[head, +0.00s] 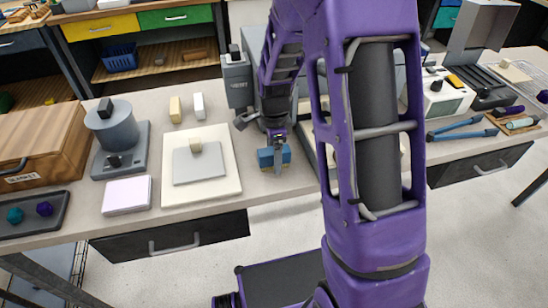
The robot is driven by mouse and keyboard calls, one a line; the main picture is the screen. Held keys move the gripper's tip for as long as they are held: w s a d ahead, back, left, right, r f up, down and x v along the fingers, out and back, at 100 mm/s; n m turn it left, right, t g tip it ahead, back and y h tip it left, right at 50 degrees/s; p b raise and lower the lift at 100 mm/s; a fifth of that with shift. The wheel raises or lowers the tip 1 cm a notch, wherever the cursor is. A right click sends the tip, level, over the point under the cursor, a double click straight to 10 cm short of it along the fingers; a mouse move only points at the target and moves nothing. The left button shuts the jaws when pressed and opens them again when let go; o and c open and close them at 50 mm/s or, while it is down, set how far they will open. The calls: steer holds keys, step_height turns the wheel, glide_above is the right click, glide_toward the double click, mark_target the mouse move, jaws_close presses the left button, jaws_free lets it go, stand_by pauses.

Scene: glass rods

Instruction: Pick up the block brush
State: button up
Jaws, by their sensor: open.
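A small blue block with a paler part (265,158), which looks like the block brush, is at the bench's front edge, just left of my arm. My gripper (277,146) points down at it from above, and its fingers overlap the block in the head view. The gripper is open. Whether the fingers touch the block or straddle it is too small to tell. My purple arm hides the bench to the right of the block.
A cream board with a grey plate (199,168) and small block lies left of my gripper. A white pad (127,195), a grey cylindrical device (110,125) and a dark tray (28,214) stand farther left. Blue tongs (462,129) lie right of my arm.

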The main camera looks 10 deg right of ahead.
jaws_close()
stand_by(0.4)
step_height(320, 180, up, 11)
steer(key=shift+f+p, duration=0.2)
steer(key=shift+p, duration=0.45)
steer(key=c, duration=0.8)
jaws_free()
jaws_close()
